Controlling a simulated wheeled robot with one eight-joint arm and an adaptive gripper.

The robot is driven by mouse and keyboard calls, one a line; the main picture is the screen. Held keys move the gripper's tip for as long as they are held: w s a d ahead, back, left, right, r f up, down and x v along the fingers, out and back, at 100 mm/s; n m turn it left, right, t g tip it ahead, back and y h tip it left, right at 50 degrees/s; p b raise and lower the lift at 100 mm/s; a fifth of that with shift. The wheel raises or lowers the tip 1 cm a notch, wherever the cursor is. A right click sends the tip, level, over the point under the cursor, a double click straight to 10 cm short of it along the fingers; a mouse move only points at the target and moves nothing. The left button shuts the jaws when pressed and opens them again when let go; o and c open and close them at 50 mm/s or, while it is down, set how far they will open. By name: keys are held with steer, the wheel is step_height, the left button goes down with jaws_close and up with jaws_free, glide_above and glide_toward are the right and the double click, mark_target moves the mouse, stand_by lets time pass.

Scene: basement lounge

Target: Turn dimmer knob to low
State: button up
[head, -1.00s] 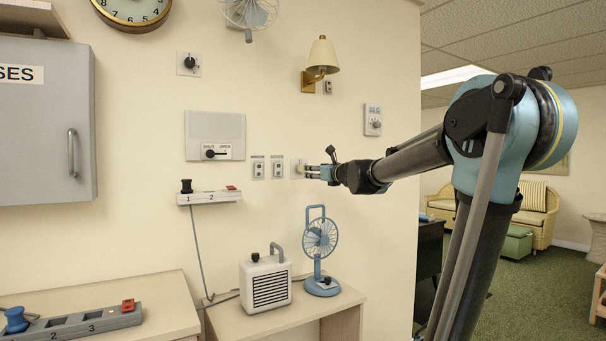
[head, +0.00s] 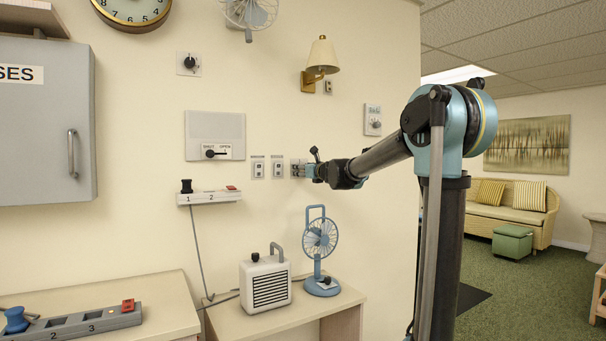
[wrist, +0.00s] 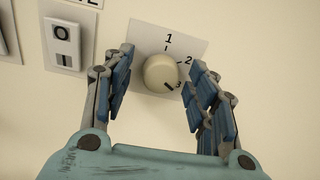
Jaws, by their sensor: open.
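A round cream knob (wrist: 161,73) sits on a white wall plate (wrist: 190,47) marked 1, 2 and 3 in the wrist view. A dark line on the knob's lower right points near the 3. My gripper (wrist: 157,82) is open, with its blue-padded fingers on either side of the knob. A gap shows between each finger and the knob. In the head view my gripper (head: 299,168) is at the wall and mostly hides this knob and plate.
Wall switches (head: 277,167) are close left of the knob; one shows in the wrist view (wrist: 63,43). A switch box (head: 215,135) is further left. A fan (head: 320,240) and heater (head: 266,284) stand on the table (head: 310,312) below. A wall lamp (head: 321,60) is above.

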steer(key=c, duration=1)
steer(key=shift+a, duration=0.15)
steer(key=shift+c, duration=0.2)
steer(key=shift+n, duration=0.3)
steer(key=n+y, duration=0.1)
steer(key=n, duration=2.3)
steer(key=shift+d+f+y, duration=0.2)
steer(key=shift+y, duration=0.2)
steer(key=shift+n, duration=0.4)
